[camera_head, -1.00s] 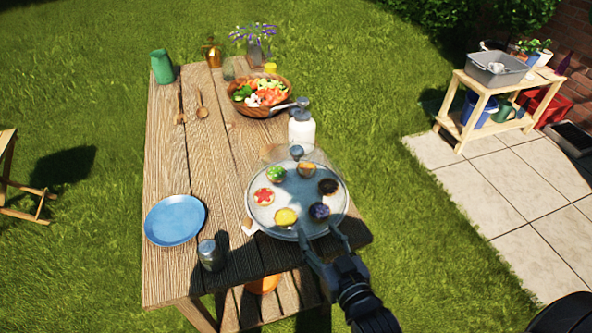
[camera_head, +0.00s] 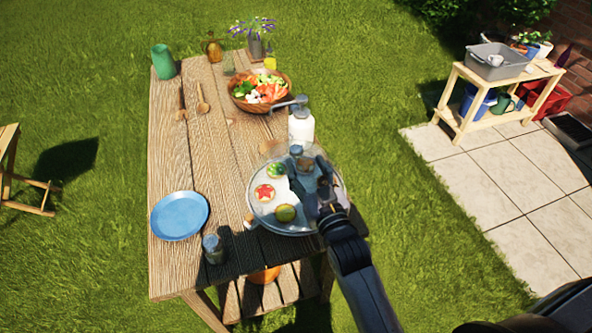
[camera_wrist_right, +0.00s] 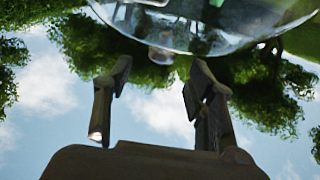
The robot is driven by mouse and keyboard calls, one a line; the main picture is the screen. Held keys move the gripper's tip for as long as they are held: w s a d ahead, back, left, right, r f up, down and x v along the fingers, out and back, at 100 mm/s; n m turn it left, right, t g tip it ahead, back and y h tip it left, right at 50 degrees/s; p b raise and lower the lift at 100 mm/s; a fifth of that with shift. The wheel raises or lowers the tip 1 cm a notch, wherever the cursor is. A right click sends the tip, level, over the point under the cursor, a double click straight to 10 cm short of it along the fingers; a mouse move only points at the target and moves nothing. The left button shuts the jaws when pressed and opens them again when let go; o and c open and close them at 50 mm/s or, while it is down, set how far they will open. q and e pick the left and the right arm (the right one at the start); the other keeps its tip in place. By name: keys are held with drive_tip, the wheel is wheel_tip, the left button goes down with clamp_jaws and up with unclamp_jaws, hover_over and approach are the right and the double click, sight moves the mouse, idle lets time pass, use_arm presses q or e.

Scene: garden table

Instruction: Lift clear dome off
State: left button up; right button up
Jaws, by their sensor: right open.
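A clear dome (camera_head: 272,160) with a knob on top (camera_head: 296,151) covers a round grey tray (camera_head: 262,223) of small tarts on the wooden table. A red-topped tart (camera_head: 264,193) and a yellow-green one (camera_head: 286,213) show through it. My right gripper (camera_head: 306,172) is open and in front of the dome, close to the knob, hiding the tarts on the right. In the right wrist view the dome (camera_wrist_right: 215,35) fills the top edge, and its knob (camera_wrist_right: 161,55) lies between and beyond the spread fingers (camera_wrist_right: 160,72). Whether the fingers touch it is unclear. My left gripper is out of view.
A white bottle (camera_head: 301,127) stands just behind the dome. A salad bowl (camera_head: 260,95) with a server is farther back. The table's middle left is mostly clear.

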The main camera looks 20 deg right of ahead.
sight(298, 154)
drive_tip(key=shift+w+r, duration=0.1)
drive_tip(key=shift+w, duration=0.4)
drive_tip(key=w, duration=0.1)
drive_tip(key=w+p, duration=0.1)
drive_tip(key=w, duration=0.1)
drive_tip(key=w+p, duration=0.1)
drive_tip(key=shift+w+a+f, duration=0.25)
drive_tip(key=shift+s, duration=0.1)
drive_tip(key=shift+c, duration=0.5)
clamp_jaws()
drive_tip(key=shift+r, duration=0.15)
